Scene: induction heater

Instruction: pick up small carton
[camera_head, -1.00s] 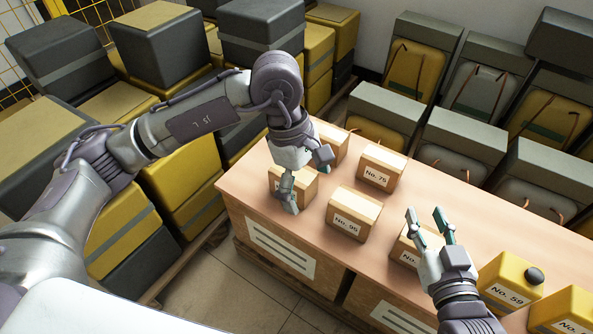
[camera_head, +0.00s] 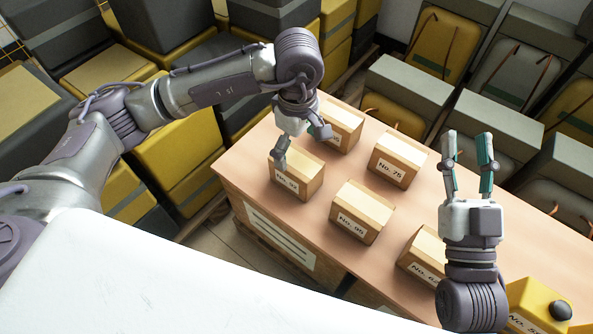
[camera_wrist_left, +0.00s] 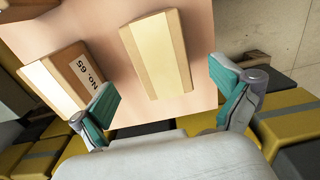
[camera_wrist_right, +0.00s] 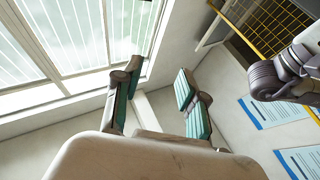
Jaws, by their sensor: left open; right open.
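Several small cartons stand on the table (camera_head: 262,205). My left gripper (camera_head: 300,148) is open, pointing down at the front left carton (camera_head: 301,184), whose label is partly readable; the gripper hides part of it. In the left wrist view a carton (camera_wrist_left: 158,55) lies ahead between the spread fingers (camera_wrist_left: 170,97), and carton No. 65 (camera_wrist_left: 62,78) is near the left finger. The gap holds nothing. Carton No. 95 (camera_head: 357,212) and carton No. 75 (camera_head: 398,160) stand to the right. My right gripper (camera_head: 468,145) is open and empty, fingers pointing up in the picture.
Another carton (camera_head: 343,126) stands behind the left gripper, and one (camera_head: 424,254) stands left of my right wrist. Dark and yellow crates (camera_head: 183,150) crowd the left; grey-topped cases (camera_head: 497,127) line the back.

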